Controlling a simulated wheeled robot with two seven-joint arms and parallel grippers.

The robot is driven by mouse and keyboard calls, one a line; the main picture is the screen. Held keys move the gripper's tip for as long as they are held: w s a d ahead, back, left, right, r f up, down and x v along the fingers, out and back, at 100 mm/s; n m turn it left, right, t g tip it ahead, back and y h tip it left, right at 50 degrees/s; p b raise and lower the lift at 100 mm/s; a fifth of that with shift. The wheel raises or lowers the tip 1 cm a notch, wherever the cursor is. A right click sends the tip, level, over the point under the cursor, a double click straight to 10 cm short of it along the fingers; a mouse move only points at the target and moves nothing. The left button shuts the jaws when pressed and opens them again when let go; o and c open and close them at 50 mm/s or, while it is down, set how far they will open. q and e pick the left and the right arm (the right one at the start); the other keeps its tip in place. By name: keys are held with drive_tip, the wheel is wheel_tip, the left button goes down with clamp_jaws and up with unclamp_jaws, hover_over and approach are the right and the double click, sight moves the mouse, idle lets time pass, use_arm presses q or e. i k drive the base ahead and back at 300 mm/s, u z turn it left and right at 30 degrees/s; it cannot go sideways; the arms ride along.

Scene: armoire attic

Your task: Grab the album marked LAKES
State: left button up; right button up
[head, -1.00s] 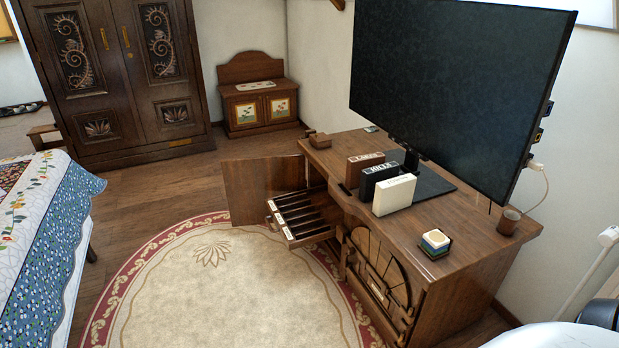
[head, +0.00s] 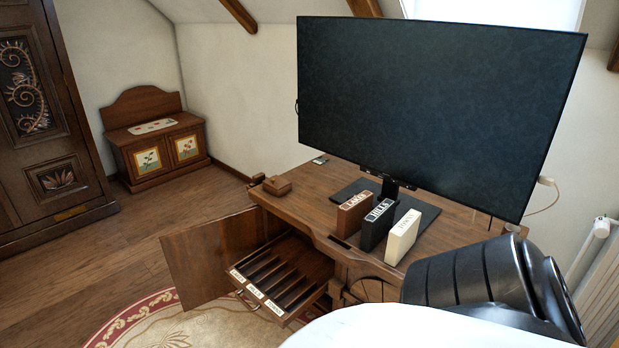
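The LAKES album (head: 351,215) is a brown, upright box with a white label on its top edge. It stands on the wooden cabinet top in front of the screen, leftmost in a row of three. The black HILLS album (head: 376,227) stands beside it, and a cream album (head: 402,238) stands at the right end; its label is too small to read surely. No gripper touches the albums. Neither of my grippers shows; only part of my own body fills the lower right.
The wooden cabinet (head: 310,190) has its left door (head: 212,257) swung open and a slotted, labelled drawer (head: 284,279) pulled out. A large screen (head: 438,105) stands behind the albums. A small wooden box (head: 277,186) sits at the cabinet's left end. Wooden floor is clear at left.

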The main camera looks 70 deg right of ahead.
sight(351, 214)
drive_tip(key=z, duration=0.45)
drive_tip(key=i, duration=2)
drive_tip(key=z, duration=1.95)
drive_tip(key=i, duration=0.85)
drive_tip(key=z, duration=0.75)
